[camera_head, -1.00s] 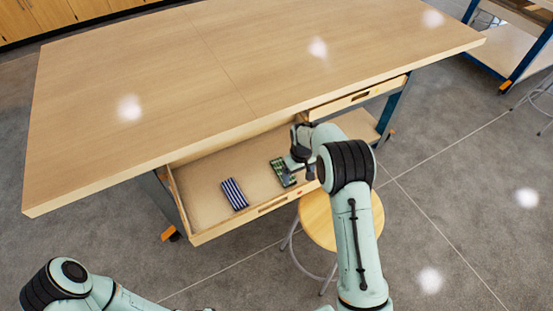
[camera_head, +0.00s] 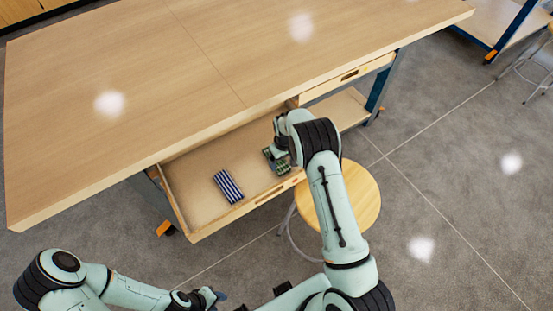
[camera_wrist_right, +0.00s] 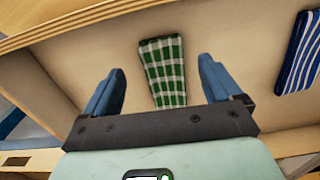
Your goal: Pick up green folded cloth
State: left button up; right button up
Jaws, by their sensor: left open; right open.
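The green checked folded cloth (camera_head: 277,160) lies in the open drawer under the workbench, partly hidden by my right arm in the head view. In the right wrist view the green cloth (camera_wrist_right: 163,72) lies between and ahead of the open blue fingers of my right gripper (camera_wrist_right: 160,85), its near end hidden by the gripper body. The gripper holds nothing. In the head view my right gripper (camera_head: 284,158) is over the drawer, mostly hidden by its own arm. My left gripper (camera_head: 212,297) is low at the bottom of the head view, small and empty.
A blue and white striped folded cloth (camera_head: 228,186) lies left of the green one in the open drawer (camera_head: 188,194); it also shows in the right wrist view (camera_wrist_right: 298,55). The workbench top (camera_head: 150,90) overhangs the drawer. A round stool (camera_head: 358,195) stands close in front.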

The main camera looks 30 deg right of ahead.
aim_at(282, 166)
jog(key=f, duration=0.4)
jog(key=shift+w+a+f+p, duration=0.1)
jog(key=shift+w+f+p, duration=0.15)
jog(key=shift+w+p, duration=0.05)
jog(key=c, duration=1.1)
jog(key=shift+r, duration=0.1)
